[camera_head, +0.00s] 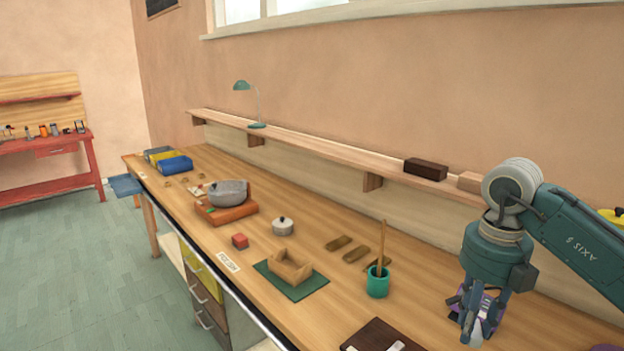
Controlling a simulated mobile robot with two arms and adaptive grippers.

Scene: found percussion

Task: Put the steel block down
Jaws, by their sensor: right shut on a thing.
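My right gripper (476,326) points down at the lower right, over the front part of the workbench. It is shut on the steel block (478,329), of which only a small pale grey part shows between the fingers. The fingers hide the rest. I cannot tell whether the block touches the bench. A purple thing (492,303) shows just behind the fingers, mostly hidden. My left gripper is not in view.
A shelf (310,153) runs along the wall.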

